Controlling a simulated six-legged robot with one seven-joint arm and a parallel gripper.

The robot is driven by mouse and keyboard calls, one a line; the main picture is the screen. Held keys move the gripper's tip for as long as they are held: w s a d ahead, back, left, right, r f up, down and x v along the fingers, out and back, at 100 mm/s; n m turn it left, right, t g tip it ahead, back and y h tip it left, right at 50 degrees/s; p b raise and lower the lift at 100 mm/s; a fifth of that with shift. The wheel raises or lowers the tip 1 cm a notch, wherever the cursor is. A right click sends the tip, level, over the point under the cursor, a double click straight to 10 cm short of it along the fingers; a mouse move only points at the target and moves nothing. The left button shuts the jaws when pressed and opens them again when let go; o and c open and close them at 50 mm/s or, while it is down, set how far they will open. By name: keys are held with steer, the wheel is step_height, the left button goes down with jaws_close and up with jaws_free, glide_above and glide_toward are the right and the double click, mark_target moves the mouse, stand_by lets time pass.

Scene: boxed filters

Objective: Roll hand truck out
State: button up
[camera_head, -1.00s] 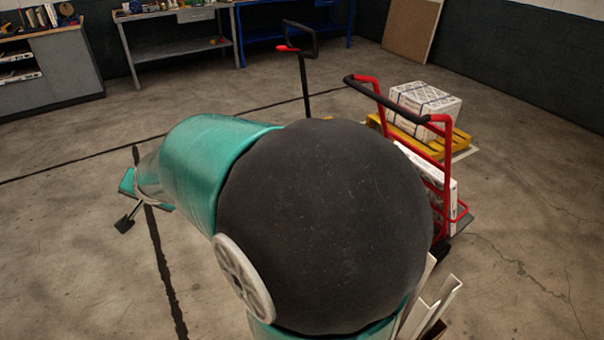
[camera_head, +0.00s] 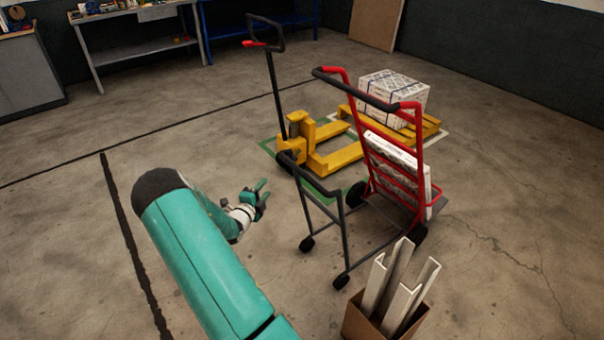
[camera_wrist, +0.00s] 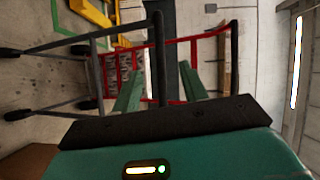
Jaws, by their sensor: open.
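The hand truck (camera_head: 417,150) has a red upright frame with a black top handle. A dark grey rear frame with a crossbar (camera_head: 308,180) and casters reaches out to its left. A white boxed filter (camera_head: 398,165) stands against the red frame on the truck. My gripper (camera_head: 262,190) is open and empty, a little left of the grey crossbar. In the wrist view my gripper (camera_wrist: 160,78) has green fingers spread wide. The dark crossbar (camera_wrist: 157,45) shows between them, and the red frame (camera_wrist: 110,85) lies behind. Contact with the bar cannot be told.
A carton of white channel pieces (camera_head: 362,318) stands at the near right. Floor at the left and far right is clear.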

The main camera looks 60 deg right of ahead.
mark_target(302, 173)
steer(key=s+d+f+m+g+h, duration=0.2)
steer(key=s+f, duration=0.2)
steer(key=s, duration=0.3)
steer(key=d+r, duration=0.1)
steer(key=d, duration=0.3)
steer(key=d+r, duration=0.1)
steer(key=d, duration=0.4)
steer(key=d+r, duration=0.1)
steer(key=d, duration=0.3)
steer(key=shift+s+d, duration=0.25)
steer(key=shift+d, duration=0.05)
jaws_close()
